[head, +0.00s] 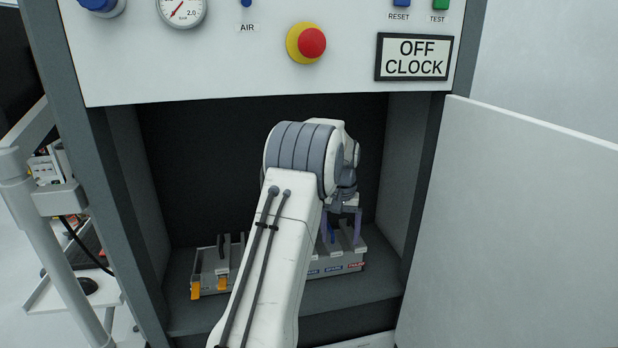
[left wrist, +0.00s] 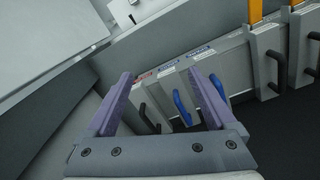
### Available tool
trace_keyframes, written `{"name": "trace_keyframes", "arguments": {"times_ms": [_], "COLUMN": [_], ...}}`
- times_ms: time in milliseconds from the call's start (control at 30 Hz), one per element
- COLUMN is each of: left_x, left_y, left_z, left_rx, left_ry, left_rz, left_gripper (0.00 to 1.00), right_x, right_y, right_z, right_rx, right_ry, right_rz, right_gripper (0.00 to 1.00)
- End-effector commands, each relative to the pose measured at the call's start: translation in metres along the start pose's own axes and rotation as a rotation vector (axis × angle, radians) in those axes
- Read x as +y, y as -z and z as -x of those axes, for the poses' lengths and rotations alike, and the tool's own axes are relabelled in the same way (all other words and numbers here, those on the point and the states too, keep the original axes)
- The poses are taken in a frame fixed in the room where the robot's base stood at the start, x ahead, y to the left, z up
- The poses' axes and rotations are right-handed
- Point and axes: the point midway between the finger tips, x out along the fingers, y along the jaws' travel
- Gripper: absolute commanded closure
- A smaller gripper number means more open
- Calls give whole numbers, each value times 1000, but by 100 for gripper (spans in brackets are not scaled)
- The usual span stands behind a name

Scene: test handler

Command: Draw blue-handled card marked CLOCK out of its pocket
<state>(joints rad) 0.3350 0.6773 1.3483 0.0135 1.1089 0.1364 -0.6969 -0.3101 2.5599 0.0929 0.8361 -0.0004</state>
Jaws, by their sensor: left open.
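A grey card rack (head: 350,250) stands on the floor of the cabinet bay, partly hidden by my left arm. In the left wrist view a blue handle (left wrist: 181,108) shows between the fingers, and a second blue handle (left wrist: 219,86) shows behind the right finger. I cannot read which card is marked CLOCK. My left gripper (head: 342,217) is over the right part of the rack, pointing down, with its purple fingers apart and nothing held. It also shows in the left wrist view (left wrist: 160,78). I cannot tell whether the fingers reach the handle. My right gripper is out of view.
A black handle (left wrist: 148,116) is beside the left finger. Cards with orange latches (head: 222,283) stand at the rack's left. The sign (head: 413,56) above reads OFF CLOCK, near a red stop button (head: 312,43). An open door (head: 520,220) bounds the right.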

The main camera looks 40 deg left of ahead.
Motion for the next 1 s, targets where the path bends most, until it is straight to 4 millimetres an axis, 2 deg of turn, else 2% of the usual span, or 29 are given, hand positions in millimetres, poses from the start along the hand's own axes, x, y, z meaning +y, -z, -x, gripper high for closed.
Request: {"name": "trace_keyframes", "arguments": {"times_ms": [33, 100, 200, 300, 433, 567, 800, 1000], "left_x": [-24, -49, -73, -87, -94, -94, -94, -94], "left_y": [13, 26, 36, 41, 43, 42, 42, 42], "left_z": [22, 28, 32, 32, 27, 11, -31, -60], "left_rx": [-4, -4, -5, -6, -7, -9, -9, -7], "left_ry": [4, 8, 11, 13, 14, 14, 14, 14], "left_rz": [51, 103, 152, 180, 193, 192, 191, 191], "left_gripper": [11, 11, 11, 11, 11, 11, 11, 11], "right_x": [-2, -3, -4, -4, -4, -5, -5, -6], "right_y": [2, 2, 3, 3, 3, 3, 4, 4], "right_z": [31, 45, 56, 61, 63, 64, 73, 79], "right_rx": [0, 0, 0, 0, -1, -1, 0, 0], "right_ry": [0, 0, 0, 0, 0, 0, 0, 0], "right_rz": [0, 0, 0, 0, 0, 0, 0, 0], "right_gripper": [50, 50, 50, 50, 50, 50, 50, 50]}}
